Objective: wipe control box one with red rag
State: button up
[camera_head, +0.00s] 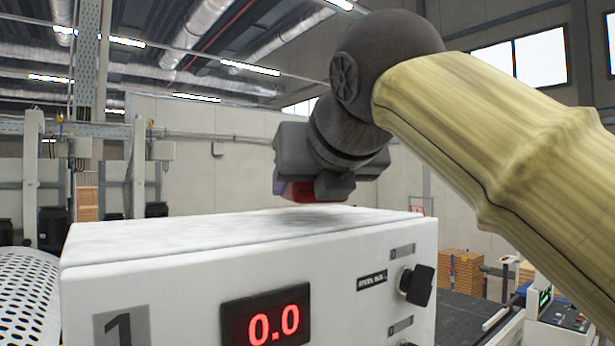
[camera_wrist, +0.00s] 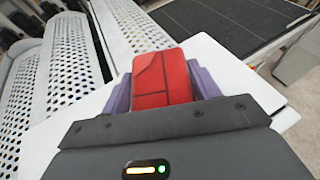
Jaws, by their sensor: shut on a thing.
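Control box one (camera_head: 200,235) is a white box with a "1" label, a red "0.0" display and a black knob on its front. Its top has a greyish smudge. My gripper (camera_head: 312,190) is just above the far part of the top, pointing down. It is shut on the red rag (camera_wrist: 163,78), a folded red block between purple fingers in the wrist view. In the head view only a bit of the rag (camera_head: 300,192) shows below my gripper. Whether the rag touches the top is hard to tell. The box's white top (camera_wrist: 225,62) shows around the rag in the wrist view.
Perforated white covers (camera_wrist: 68,60) lie left of the box, also at the lower left of the head view (camera_head: 28,300). A dark belt surface (camera_wrist: 220,25) lies beyond. Stacked wooden pallets (camera_head: 462,270) and a control panel (camera_head: 560,318) stand at right.

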aim_at(335, 213)
jog(key=shift+f+b, duration=0.75)
jog(key=shift+f, duration=0.2)
dwell(0.6)
jog(key=shift+w+d+r+p, duration=0.1)
jog(key=shift+w+d+p, duration=0.1)
jog(key=shift+d+p, duration=0.2)
jog(key=shift+w+d+p, duration=0.3)
jog(key=shift+w+d, duration=0.45)
jog(key=shift+d, duration=0.3)
jog(key=shift+w+d, duration=0.15)
jog(key=shift+d, duration=0.1)
jog(key=shift+f, duration=0.25)
jog(key=shift+a+f, duration=0.1)
jog(key=shift+a, duration=0.15)
jog(key=shift+s+a, duration=0.15)
jog(key=shift+s, duration=0.1)
jog(key=shift+s+a, duration=0.45)
jog(key=shift+a, duration=0.2)
jog(key=shift+s+a, duration=0.4)
jog(key=shift+a, duration=0.2)
